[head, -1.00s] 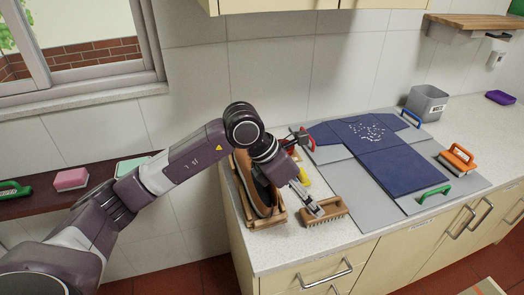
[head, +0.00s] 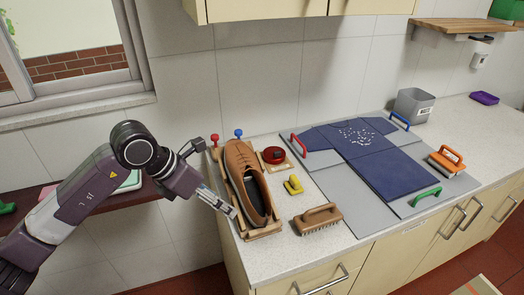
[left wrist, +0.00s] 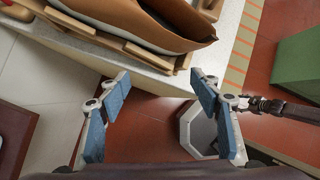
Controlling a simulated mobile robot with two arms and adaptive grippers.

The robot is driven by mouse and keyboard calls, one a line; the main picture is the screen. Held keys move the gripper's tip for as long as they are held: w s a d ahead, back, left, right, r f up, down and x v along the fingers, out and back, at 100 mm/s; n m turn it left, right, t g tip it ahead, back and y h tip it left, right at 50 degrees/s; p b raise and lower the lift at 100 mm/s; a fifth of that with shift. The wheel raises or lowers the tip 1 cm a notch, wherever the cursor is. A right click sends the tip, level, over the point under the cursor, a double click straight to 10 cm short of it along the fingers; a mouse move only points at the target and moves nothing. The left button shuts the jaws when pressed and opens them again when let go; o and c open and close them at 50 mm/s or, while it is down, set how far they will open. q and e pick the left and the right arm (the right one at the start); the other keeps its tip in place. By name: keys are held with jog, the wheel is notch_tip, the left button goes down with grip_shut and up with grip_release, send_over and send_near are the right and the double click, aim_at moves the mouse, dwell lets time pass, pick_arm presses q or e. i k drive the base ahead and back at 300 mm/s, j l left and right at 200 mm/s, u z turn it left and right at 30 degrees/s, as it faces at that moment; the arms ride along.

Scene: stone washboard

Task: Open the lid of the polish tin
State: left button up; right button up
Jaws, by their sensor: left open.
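The polish tin (head: 274,155) is a small round red and black tin. It sits on a wooden square on the counter, just behind and right of the brown shoe (head: 238,160). The tin looks closed, but its lid seam is too small to make out. My left gripper (head: 218,177) is open and empty at the left side of the shoe's wooden rack, apart from the tin. In the left wrist view, my left gripper's blue-padded fingers (left wrist: 160,85) stand wide apart below the counter edge and the shoe (left wrist: 165,22). The tin is not seen there. My right gripper is not identifiable.
A wooden brush (head: 318,220) and a yellow-handled item (head: 293,185) lie right of the shoe. Red (head: 215,140) and blue (head: 239,134) knobs stand behind it. A grey board with blue cloth (head: 395,170) fills the counter further right.

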aim_at(272, 153)
jog(key=i+l, duration=0.4)
jog(key=l, duration=0.15)
jog(key=i+l, duration=0.45)
jog(key=l+u, duration=0.05)
